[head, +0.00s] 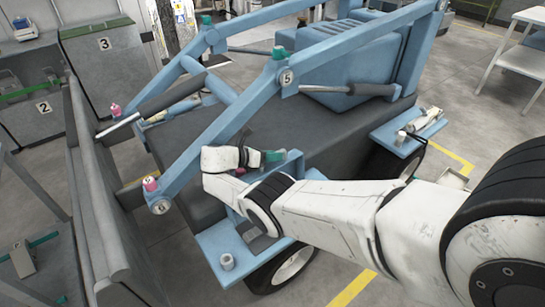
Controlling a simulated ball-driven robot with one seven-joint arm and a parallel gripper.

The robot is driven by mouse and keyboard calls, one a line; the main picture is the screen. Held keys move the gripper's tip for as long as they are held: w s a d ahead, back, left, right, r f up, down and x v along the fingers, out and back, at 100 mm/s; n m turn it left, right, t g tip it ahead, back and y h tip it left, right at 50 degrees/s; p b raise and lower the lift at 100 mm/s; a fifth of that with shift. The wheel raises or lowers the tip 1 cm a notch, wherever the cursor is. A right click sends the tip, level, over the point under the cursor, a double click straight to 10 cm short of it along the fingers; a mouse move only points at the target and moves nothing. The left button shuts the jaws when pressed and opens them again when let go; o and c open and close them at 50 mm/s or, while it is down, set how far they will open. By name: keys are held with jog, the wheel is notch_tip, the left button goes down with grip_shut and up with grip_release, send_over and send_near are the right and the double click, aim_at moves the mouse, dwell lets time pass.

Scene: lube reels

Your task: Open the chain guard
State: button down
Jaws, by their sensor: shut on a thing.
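My gripper (256,157) is at the end of my white arm, beside the dark body of a blue wheeled loader. It points right and is small and partly hidden by my own wrist. It is shut on a small teal piece (274,156) next to a blue part of the machine. I cannot make out the chain guard for certain, nor whether the teal piece belongs to it.
Blue lift arms (225,118) with teal and pink caps rise over the machine. A grey bucket (98,190) stands at the left. A blue step (225,243) and a wheel (285,268) are below my arm. Cabinets line the back left, and a white table (525,60) stands far right.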

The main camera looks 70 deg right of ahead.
jog(key=shift+w, duration=0.2)
jog(key=c, duration=1.1)
grip_release()
jog(key=shift+d, duration=0.1)
jog(key=v, duration=1)
jog(key=shift+w+a+r, duration=0.15)
jog(key=shift+w+a, duration=0.05)
jog(key=shift+a, duration=0.15)
